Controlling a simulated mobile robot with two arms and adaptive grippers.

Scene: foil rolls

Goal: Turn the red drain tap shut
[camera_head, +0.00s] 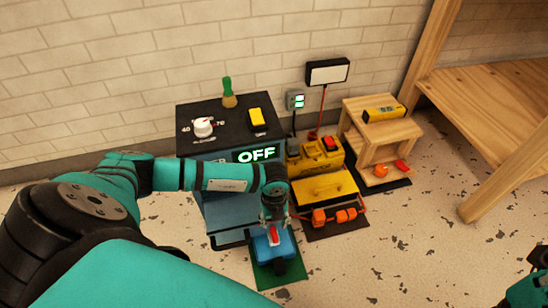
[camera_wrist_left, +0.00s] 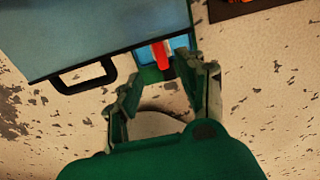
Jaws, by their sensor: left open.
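The red tap (camera_head: 273,234) stands at the front of the dark machine, above a small blue part (camera_head: 287,247). In the left wrist view the red tap (camera_wrist_left: 161,55) shows as an upright red bar with blue behind it. My left gripper (camera_head: 274,220) is pointed down just above and around the tap in the head view. In the wrist view my left gripper (camera_wrist_left: 158,80) is open, its fingers apart, with the tap just beyond the tips and nothing between them. I cannot tell if it touches the tap.
A green mat (camera_head: 265,278) lies beneath the blue part. A yellow machine (camera_head: 318,160) and wooden stool (camera_head: 382,130) stand to the right. The front floor is clear.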

